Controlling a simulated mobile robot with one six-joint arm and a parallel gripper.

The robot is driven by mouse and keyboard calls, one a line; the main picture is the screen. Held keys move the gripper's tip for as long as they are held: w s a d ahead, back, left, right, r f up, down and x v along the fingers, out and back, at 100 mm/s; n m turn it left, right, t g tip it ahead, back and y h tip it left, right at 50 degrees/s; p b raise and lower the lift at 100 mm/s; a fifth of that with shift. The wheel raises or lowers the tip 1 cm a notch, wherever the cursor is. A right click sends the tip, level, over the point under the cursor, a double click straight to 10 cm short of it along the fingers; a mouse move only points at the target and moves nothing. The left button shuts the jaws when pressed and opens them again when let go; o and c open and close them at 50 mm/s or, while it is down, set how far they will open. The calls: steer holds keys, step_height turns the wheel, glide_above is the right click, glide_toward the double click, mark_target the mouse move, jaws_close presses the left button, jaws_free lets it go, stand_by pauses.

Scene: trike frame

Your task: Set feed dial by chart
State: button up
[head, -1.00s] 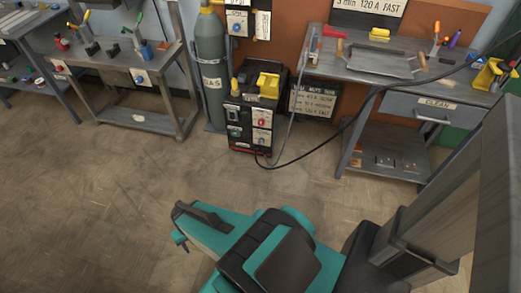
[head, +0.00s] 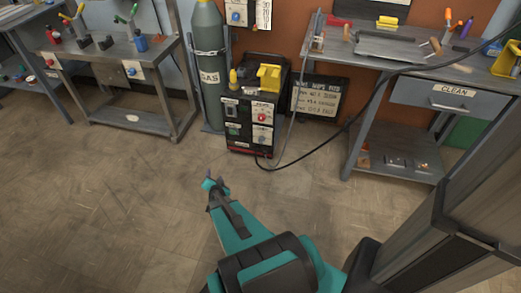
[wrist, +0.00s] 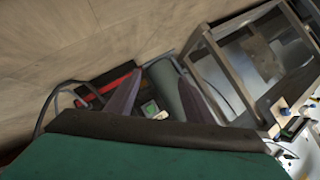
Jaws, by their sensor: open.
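The black welding machine (head: 236,136) stands on the floor beside the gas bottle in the head view, with dials on white plates on its front. A dial with a red knob (head: 262,117) is on the upper plate and another dial (head: 262,138) is below it; I cannot tell which is the feed dial. The chart (head: 319,97) leans behind the machine to its right, its writing too small to read. My gripper (head: 209,184) is apart from the machine, over the floor in front of it. In the wrist view my gripper (wrist: 158,90) is open and empty.
The grey gas bottle (head: 209,75) stands left of the machine. A black cable (head: 320,153) arcs from the machine to the right. A workbench (head: 372,68) with a drawer is at right, another bench (head: 110,55) at left. The floor between is clear.

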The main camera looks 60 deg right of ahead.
mark_target(261, 141)
steer(key=s+d+m+g+h+b, duration=0.2)
steer(key=s+d+m+h, duration=0.2)
steer(key=s+d, duration=0.2)
steer(key=s+d+r+m+g+h+b, duration=0.1)
steer(key=s+d+m+g+h+b, duration=0.1)
steer(key=s+d, duration=0.4)
steer(key=d+m+h+b, duration=0.1)
steer(key=d+m+h, duration=0.1)
steer(key=d, duration=0.3)
steer(key=shift+r+h+b, duration=0.15)
steer(key=shift+h+b, duration=0.15)
steer(key=shift+b, duration=0.05)
steer(key=shift+d, duration=0.15)
steer(key=b+x, duration=0.2)
steer(key=x, duration=1.1)
steer(key=shift+w+d+b, duration=0.1)
steer(key=shift+d+b, duration=0.2)
steer(key=shift+c, duration=0.2)
